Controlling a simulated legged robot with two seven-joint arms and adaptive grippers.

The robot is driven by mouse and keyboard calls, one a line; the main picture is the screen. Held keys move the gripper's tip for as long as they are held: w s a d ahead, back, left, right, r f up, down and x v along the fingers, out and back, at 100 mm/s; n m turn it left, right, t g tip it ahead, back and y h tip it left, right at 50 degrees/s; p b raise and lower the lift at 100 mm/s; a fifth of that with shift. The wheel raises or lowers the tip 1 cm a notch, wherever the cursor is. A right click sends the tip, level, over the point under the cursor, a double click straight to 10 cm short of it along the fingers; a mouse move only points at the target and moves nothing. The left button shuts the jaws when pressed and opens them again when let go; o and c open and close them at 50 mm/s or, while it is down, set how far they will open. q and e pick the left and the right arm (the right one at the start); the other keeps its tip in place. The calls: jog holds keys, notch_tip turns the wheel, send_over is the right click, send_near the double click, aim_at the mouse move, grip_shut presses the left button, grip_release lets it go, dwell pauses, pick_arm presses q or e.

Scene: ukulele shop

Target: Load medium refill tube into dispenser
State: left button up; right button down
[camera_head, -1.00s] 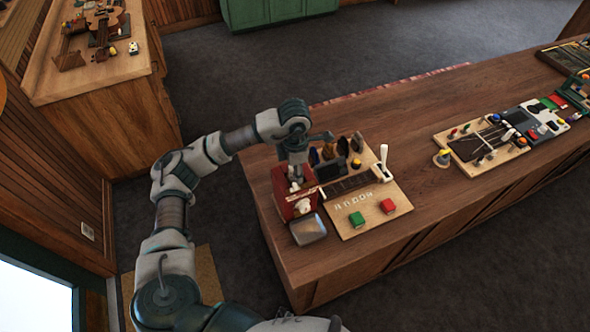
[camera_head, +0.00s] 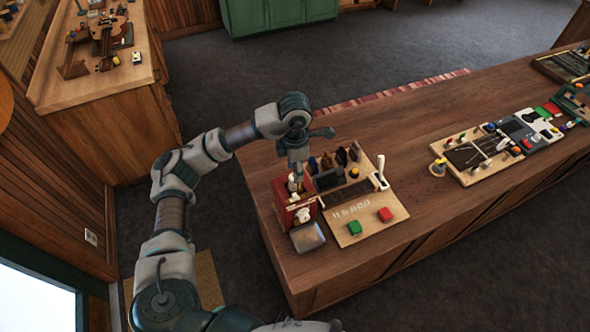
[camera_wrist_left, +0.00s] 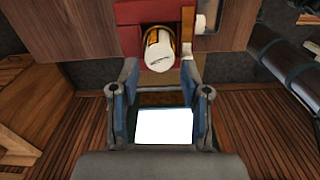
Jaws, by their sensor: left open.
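The red dispenser (camera_head: 283,207) stands at the near left end of the long wooden counter. It also shows at the top of the left wrist view (camera_wrist_left: 128,14). A short white and orange cylinder, likely the medium refill tube (camera_wrist_left: 159,50), sits at the dispenser with its white end facing my camera. I cannot tell how far it is inside. My left gripper (camera_wrist_left: 159,76) is open, its two fingers apart with the cylinder beyond their tips. In the head view my left gripper (camera_head: 298,178) hangs just over the dispenser. My right gripper is not in view.
A light board (camera_head: 392,206) with a green button (camera_head: 354,228), a red button (camera_head: 384,215) and a white lever (camera_head: 381,167) lies beside the dispenser. A grey metal piece (camera_head: 307,237) sits in front. The counter middle is clear; other boards lie far right.

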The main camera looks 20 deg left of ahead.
pick_arm(q)
jog(key=shift+r+p, duration=1.15)
jog(key=shift+r, duration=1.1)
jog(key=shift+f, duration=0.1)
